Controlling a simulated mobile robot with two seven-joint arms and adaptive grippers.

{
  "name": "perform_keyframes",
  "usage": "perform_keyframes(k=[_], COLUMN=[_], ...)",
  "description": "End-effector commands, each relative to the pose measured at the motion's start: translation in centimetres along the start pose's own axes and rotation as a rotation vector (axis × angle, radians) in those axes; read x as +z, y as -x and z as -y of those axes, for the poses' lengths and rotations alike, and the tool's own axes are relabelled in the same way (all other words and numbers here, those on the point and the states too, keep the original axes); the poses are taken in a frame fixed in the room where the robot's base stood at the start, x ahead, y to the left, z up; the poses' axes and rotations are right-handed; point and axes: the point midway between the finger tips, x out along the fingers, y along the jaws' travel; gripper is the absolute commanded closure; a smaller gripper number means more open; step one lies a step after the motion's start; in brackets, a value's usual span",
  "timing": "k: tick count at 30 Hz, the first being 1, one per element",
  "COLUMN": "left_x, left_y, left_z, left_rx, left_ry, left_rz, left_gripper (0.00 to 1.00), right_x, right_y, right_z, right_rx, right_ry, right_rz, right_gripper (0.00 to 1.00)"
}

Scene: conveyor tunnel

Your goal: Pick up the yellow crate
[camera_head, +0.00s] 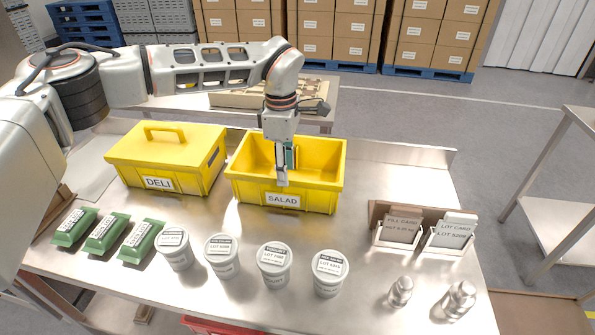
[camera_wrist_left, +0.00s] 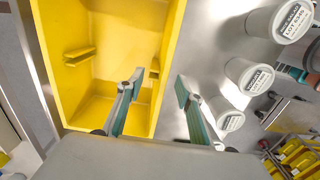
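The open yellow crate (camera_head: 325,178) labelled SALAD stands upright on the steel table in the head view; it looks empty. It fills the left of the left wrist view (camera_wrist_left: 95,110), with ledges on its inner walls. My left gripper (camera_head: 286,168) points down at the crate's front wall. In the left wrist view the gripper (camera_wrist_left: 159,86) is open, with one finger over the crate's inside and the other beyond the wall on the tubs' side. A gap shows between the fingers; I cannot tell whether either touches the wall. My right gripper is not in view.
A lidded yellow box (camera_head: 190,150) labelled DELI stands close left of the crate. Several white tubs (camera_head: 274,266) and three green packs (camera_head: 105,233) line the front. Card holders (camera_head: 400,232) and metal shakers (camera_head: 400,291) are at right. Table right of the crate is clear.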

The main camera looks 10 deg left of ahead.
Motion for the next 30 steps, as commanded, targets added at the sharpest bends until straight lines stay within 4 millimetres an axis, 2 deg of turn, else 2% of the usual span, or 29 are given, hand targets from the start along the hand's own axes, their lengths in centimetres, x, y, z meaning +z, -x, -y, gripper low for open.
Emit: perform_keyframes(k=[4, 13, 21, 30], left_x=[-1.1, -1.0, -0.8, -0.8], left_y=[-1.0, -4.1, -7.7, -8.1], left_z=[-0.2, -0.2, -0.3, -0.3], left_rx=[0.003, 0.001, 0.002, 0.003], left_ry=[0.017, 0.016, 0.016, 0.015], left_rz=[-0.028, -0.026, -0.025, -0.025], left_gripper=[0.64, 0.64, 0.64, 0.64], right_x=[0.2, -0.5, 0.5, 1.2], right_y=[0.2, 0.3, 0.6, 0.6], right_z=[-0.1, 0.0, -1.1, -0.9], right_rx=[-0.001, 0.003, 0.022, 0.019], right_ry=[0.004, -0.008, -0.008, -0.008], right_rz=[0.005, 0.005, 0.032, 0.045], right_gripper=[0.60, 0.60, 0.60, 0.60])
